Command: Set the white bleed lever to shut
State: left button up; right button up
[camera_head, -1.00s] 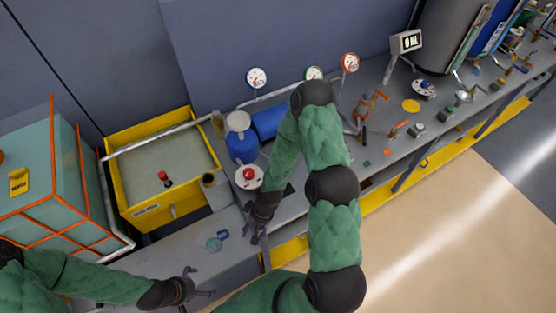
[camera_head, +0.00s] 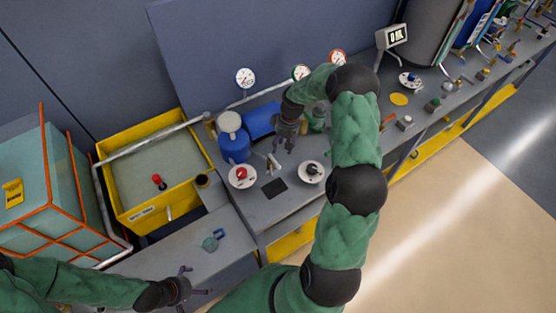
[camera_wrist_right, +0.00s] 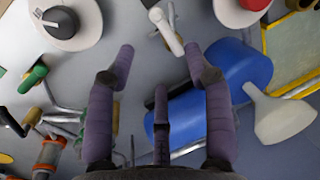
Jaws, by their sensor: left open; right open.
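The white bleed lever (camera_head: 273,163) stands on the bench between two round white dials. In the right wrist view the white lever (camera_wrist_right: 166,30) lies at the top middle, just beyond and between my fingertips. My right gripper (camera_head: 281,147) is open and empty, above the bench close behind the lever. In the wrist view its purple fingers (camera_wrist_right: 160,62) are spread wide, apart from the lever. My left gripper (camera_head: 190,283) is open and empty over the grey bench at the lower left. The lever's base is partly seen, and its setting cannot be read.
A red-knobbed dial (camera_head: 242,176) is left of the lever and a black-knobbed dial (camera_head: 311,172) right. A blue cylinder (camera_wrist_right: 222,88), a white funnel (camera_wrist_right: 280,118) and a green-handled valve (camera_wrist_right: 33,77) are close to my right fingers. A yellow-rimmed tank (camera_head: 112,185) stands left.

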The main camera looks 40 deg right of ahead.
aim_at(274, 162)
notch_tip(274, 162, down, 9)
jog(key=a, duration=0.1)
jog(key=shift+a+p, duration=0.3)
jog(key=shift+a, duration=0.1)
jog(key=shift+w, duration=0.1)
grip_shut()
